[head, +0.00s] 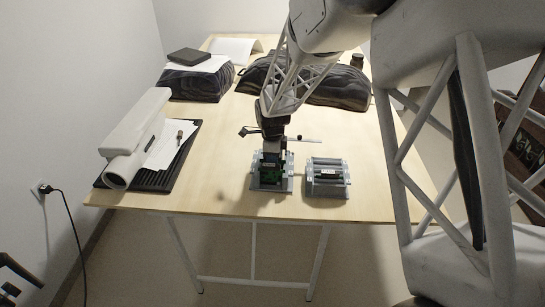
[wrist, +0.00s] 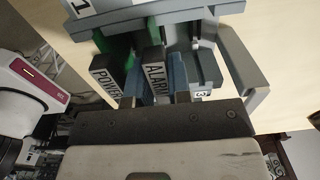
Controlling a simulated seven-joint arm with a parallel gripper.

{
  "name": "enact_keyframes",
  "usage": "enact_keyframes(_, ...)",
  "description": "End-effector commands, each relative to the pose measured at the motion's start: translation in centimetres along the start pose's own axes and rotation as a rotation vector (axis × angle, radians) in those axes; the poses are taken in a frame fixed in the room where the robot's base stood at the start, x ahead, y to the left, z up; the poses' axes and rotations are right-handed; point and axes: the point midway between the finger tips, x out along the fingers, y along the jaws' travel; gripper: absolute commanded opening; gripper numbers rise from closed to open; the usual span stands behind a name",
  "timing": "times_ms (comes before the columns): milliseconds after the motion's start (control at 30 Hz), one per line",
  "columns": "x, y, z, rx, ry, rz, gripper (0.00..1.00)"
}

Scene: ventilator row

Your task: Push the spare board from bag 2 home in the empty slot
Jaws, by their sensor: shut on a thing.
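My gripper (head: 272,146) points down over the left rack (head: 286,184) near the table's front edge. In the wrist view, its fingers (wrist: 155,95) are shut on the dark handle of a board marked ALARM (wrist: 156,72). A board marked POWER (wrist: 106,73) stands close beside it on the left. Green board parts show behind both handles, at the rack marked 1 (wrist: 130,14). How deep the ALARM board sits is hidden.
A second rack (head: 328,178) stands just to the right. Dark bags (head: 205,82) (head: 345,90) lie at the back. A white device (head: 137,137) and a black tray (head: 152,180) with papers are on the left. The table right of the racks is clear.

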Motion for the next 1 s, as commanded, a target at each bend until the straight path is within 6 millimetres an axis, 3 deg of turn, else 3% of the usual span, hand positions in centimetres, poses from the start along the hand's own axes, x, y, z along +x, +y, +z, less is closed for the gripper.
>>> enact_keyframes(400, 0.08, 0.00, 0.00, 0.000, 0.000, 0.000, 0.00)
enact_keyframes(433, 0.07, 0.00, 0.00, 0.000, 0.000, 0.000, 0.23)
enact_keyframes(600, 0.08, 0.00, 0.00, 0.000, 0.000, 0.000, 0.48)
enact_keyframes(1000, -0.35, 0.01, 0.01, 0.000, 0.000, 0.000, 0.48)
